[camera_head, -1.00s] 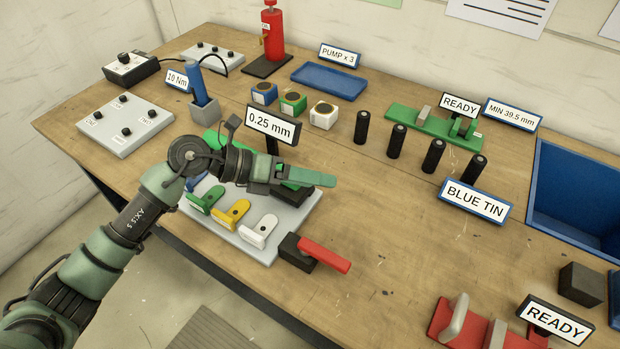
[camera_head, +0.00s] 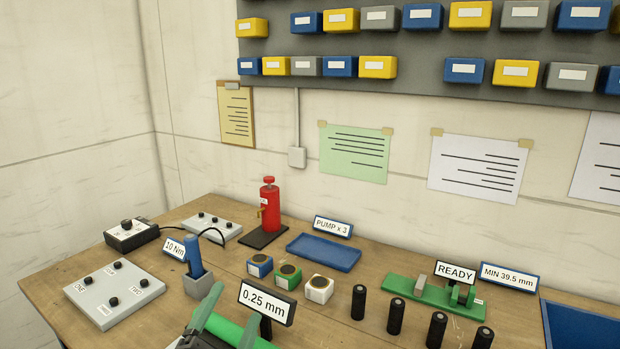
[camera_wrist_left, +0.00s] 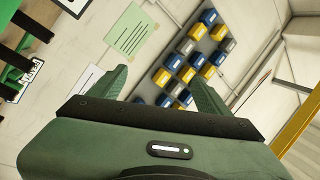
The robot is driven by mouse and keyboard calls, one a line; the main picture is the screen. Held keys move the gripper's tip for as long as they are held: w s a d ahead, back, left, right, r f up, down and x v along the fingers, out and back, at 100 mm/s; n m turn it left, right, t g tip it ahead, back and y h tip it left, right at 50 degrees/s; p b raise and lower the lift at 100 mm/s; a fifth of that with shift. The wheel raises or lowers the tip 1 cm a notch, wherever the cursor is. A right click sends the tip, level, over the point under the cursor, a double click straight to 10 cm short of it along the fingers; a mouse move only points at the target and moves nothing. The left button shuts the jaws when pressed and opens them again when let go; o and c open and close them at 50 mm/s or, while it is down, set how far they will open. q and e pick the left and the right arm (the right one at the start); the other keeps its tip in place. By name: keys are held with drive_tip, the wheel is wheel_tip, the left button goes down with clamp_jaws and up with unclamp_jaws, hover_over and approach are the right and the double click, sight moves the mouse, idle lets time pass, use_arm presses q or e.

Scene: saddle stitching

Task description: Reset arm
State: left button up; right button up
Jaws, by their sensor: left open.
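My left gripper (camera_head: 231,312) shows at the bottom of the head view, cut off by the frame edge, with green fingers pointing up. In the left wrist view its two fingers (camera_wrist_left: 161,76) stand wide apart with nothing between them, facing the wall. The gripper appears in front of the bench, close to the 0.25 mm sign (camera_head: 266,302) in the picture. A green surface shows beside the fingers. Most of the left arm is below the frame. My right arm is not in view.
The wooden bench (camera_head: 190,212) carries a red pump (camera_head: 269,208), a blue tray (camera_head: 324,252), a grey button panel (camera_head: 115,292), small tins, several black cylinders and a green fixture (camera_head: 432,297). A blue bin (camera_head: 585,325) sits at right. Wall bins hang above.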

use_arm(q)
drive_tip(key=s+a+f+n+g+y, duration=0.3)
drive_tip(key=s+a+f+n+g, duration=0.15)
drive_tip(key=f, duration=0.35)
drive_tip(key=s+a+f+n+g+y, duration=0.3)
drive_tip(key=s+a+f+n, duration=0.15)
drive_tip(key=f, duration=0.35)
drive_tip(key=s+d+f+n+g+h, duration=0.1)
drive_tip(key=s+f+g, duration=0.35)
drive_tip(key=s, duration=0.45)
drive_tip(key=s+d+f+n+g+h, duration=0.1)
drive_tip(key=s+f+n+g, duration=0.1)
drive_tip(key=s+f+g, duration=0.5)
drive_tip(key=s+f+t+b, duration=0.1)
drive_tip(key=s+f, duration=0.2)
drive_tip(key=f, duration=1.2)
drive_tip(key=s+f+b, duration=0.2)
drive_tip(key=f, duration=1.3)
drive_tip(key=s+a+f+g+b, duration=0.1)
drive_tip(key=s+a+f, duration=0.2)
drive_tip(key=s+f, duration=1.2)
drive_tip(key=shift+s+f+m+y, duration=0.3)
drive_tip(key=shift+s+f+m, duration=0.1)
drive_tip(key=shift+s, duration=0.2)
